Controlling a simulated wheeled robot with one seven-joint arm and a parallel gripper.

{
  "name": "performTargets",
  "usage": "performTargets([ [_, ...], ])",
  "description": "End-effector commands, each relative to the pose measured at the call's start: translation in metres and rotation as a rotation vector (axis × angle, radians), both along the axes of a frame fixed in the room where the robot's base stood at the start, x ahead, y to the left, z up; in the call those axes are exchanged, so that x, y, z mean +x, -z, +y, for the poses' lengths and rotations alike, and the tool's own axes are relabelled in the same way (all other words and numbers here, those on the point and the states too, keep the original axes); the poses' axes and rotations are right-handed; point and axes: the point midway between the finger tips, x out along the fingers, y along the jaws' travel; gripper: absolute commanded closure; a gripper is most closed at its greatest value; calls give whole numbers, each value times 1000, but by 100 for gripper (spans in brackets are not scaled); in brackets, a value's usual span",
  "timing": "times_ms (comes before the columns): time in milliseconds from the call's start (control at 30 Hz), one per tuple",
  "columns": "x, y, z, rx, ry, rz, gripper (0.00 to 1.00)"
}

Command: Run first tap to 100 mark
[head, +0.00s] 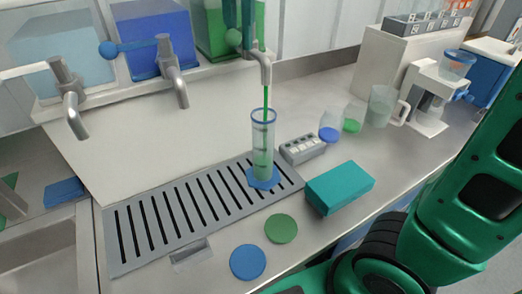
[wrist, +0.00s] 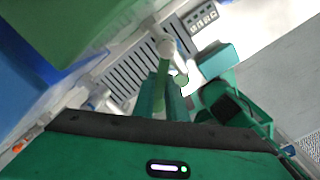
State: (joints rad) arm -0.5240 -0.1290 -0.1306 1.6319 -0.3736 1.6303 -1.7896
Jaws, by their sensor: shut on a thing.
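The tap (head: 262,68) under the green tank is running. A thin green stream (head: 265,98) falls from its spout into a tall clear measuring cylinder (head: 263,140) with a blue rim and blue foot. The cylinder stands upright on the slotted drain tray (head: 140,218). Greenish liquid shows in its lower part; the marks are too small to read. My gripper (head: 239,16) is at the top edge, by this tap's green-knobbed lever (head: 233,38). In the wrist view my gripper (wrist: 168,88) is shut on the lever, which its fingers mostly hide.
Two other taps, under the clear tank (head: 55,60) and blue tank (head: 150,30), show no stream. A teal box (head: 340,187), green disc (head: 281,228), blue disc (head: 248,262) and grey button block (head: 302,149) lie near the tray. Cups and a jug (head: 380,106) stand behind right.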

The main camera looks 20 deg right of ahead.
Motion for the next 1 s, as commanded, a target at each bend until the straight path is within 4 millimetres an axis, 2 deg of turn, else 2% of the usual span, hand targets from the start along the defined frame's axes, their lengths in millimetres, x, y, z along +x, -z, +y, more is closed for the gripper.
performTargets([
  [333,1,0,4,1,30,-1,100],
  [600,15,0,15,2,359,-2,100],
  [767,18,-1,18,3,449,-2,100],
  [1000,35,-1,23,5,762,0,100],
])
